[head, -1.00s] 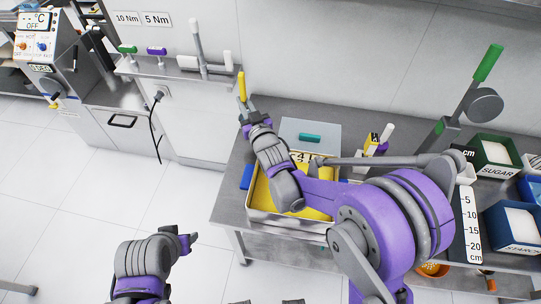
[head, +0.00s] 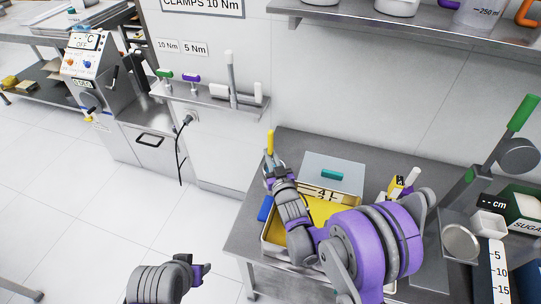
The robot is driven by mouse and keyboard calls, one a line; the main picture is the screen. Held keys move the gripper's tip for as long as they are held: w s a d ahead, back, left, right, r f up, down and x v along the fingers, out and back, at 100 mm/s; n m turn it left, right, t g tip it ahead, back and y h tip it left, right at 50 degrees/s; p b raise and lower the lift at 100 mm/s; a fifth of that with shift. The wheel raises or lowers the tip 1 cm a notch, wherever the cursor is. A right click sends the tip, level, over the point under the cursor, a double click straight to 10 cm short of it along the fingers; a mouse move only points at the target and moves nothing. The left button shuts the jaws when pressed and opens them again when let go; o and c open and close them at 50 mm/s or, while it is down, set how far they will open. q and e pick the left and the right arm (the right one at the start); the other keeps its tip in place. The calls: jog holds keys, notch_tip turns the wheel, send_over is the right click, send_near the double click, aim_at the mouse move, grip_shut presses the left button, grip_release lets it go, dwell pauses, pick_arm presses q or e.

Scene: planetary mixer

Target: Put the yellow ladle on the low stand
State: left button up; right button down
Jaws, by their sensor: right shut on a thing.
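My right gripper (head: 270,168) is shut on the yellow ladle (head: 270,142), whose upright yellow end rises above the fingers. The rest of the ladle is hidden by the gripper and arm. I cannot tell which thing is the low stand.
A yellow-lined tray (head: 322,212) sits on the steel table (head: 246,232) under my right arm. A blue block (head: 265,208) lies at its left. A wall shelf (head: 215,98) holds torque tools. A gauge with a green handle (head: 522,113) stands at the right.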

jog(key=c, duration=0.9)
grip_release()
jog(key=shift+f, duration=0.1)
jog(key=shift+c, duration=0.2)
jog(key=shift+r, duration=0.25)
jog(key=b+v, duration=0.2)
jog(key=v, duration=1)
